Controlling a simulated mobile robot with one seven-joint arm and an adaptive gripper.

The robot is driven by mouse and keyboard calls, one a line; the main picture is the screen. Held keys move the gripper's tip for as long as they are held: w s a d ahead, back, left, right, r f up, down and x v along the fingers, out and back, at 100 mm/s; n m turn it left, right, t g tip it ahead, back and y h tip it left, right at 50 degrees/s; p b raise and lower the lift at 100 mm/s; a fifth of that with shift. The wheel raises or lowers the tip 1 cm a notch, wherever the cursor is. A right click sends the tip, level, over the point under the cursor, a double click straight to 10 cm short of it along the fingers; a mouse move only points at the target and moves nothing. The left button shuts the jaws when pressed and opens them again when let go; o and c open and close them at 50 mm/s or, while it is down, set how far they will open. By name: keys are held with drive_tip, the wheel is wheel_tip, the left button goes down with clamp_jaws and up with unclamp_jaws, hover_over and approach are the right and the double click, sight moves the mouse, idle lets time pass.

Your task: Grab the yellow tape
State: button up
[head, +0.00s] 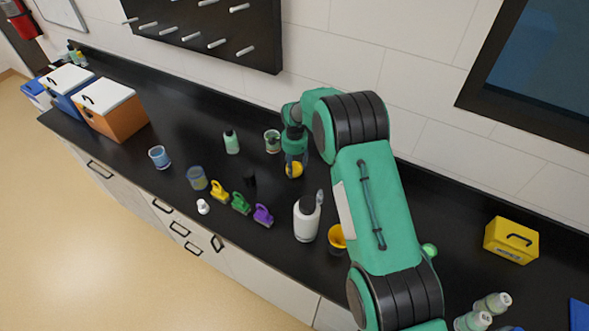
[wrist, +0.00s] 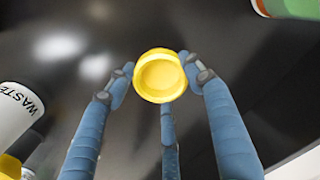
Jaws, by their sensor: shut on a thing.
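The yellow tape (wrist: 160,76) is a round yellow piece with a raised rim, seen end-on in the wrist view. My gripper (wrist: 158,84) has blue fingers and is shut on it, with fingertips at its left and right sides and another finger below. In the head view the yellow tape (head: 294,170) shows low between the fingers of my gripper (head: 294,161), over the black counter. Part of it is hidden by the fingers. I cannot tell how far it is above the counter.
A yellow box (head: 511,241) stands right. A white "WASTE" container (wrist: 14,115) is close at left.

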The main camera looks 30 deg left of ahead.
sight(294, 170)
wheel_tip(294, 170, up, 9)
drive_tip(key=shift+f+b, duration=0.2)
drive_tip(key=shift+b, duration=0.1)
